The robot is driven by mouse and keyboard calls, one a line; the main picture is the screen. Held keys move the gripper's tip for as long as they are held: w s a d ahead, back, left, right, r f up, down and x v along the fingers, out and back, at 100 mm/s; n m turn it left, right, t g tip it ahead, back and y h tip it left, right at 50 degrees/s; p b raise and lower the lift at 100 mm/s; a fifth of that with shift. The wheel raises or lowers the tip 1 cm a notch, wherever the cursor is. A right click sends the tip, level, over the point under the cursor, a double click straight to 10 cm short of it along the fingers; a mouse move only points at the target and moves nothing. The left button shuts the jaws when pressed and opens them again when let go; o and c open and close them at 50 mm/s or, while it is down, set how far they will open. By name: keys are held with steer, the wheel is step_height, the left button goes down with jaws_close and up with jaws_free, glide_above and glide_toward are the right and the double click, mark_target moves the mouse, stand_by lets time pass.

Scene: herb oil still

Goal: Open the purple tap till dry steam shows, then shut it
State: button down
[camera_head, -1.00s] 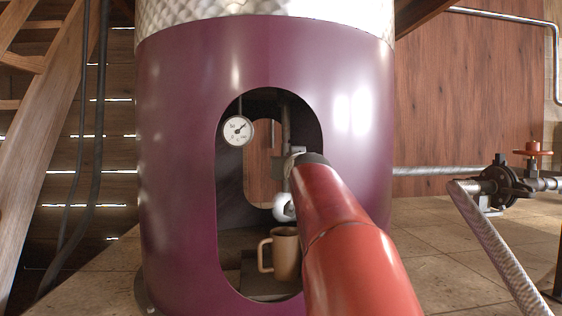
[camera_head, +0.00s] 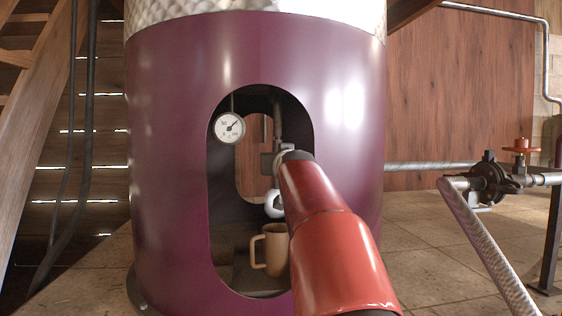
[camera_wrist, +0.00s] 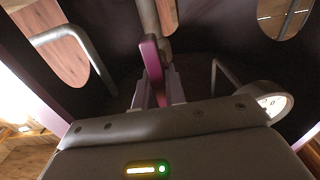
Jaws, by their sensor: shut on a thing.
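The purple tap handle (camera_wrist: 151,58) shows in the wrist view as a flat purple lever standing up between my fingers. My gripper (camera_wrist: 158,92) is shut on it. In the head view, my red arm reaches into the oval opening of the purple still skirt (camera_head: 168,130) and hides the tap handle and my fingers. A tan mug (camera_head: 277,250) stands upright inside, low in the opening, partly behind my arm. A white rounded shape is above the mug; I cannot tell whether it is steam or a solid part. I cannot make out dry steam.
A round white dial gauge (camera_head: 229,127) hangs at the opening's upper left. The opening's rim is close around my arm. A red-handled valve (camera_head: 521,146) on a pipe is at right. Wooden stairs (camera_head: 40,130) stand at left.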

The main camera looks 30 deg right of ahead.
steer(key=shift+m, duration=0.3)
steer(key=m, duration=0.4)
steer(key=shift+s+d+m, duration=0.1)
steer(key=shift+d+m, duration=0.1)
steer(key=shift+m, duration=0.1)
steer(key=shift+s+d+f+m+p, duration=0.1)
steer(key=shift+f+m+p, duration=0.15)
steer(key=shift+m, duration=1.9)
steer(key=shift+d+f+m+p, duration=0.15)
steer(key=shift+m+p, duration=0.15)
steer(key=shift+m, duration=1.8)
steer(key=shift+s+d+f+m+p, duration=0.1)
steer(key=shift+f+m+p, duration=0.15)
steer(key=shift+m, duration=1.9)
steer(key=c, duration=1.5)
jaws_free()
steer(key=shift+o, duration=0.2)
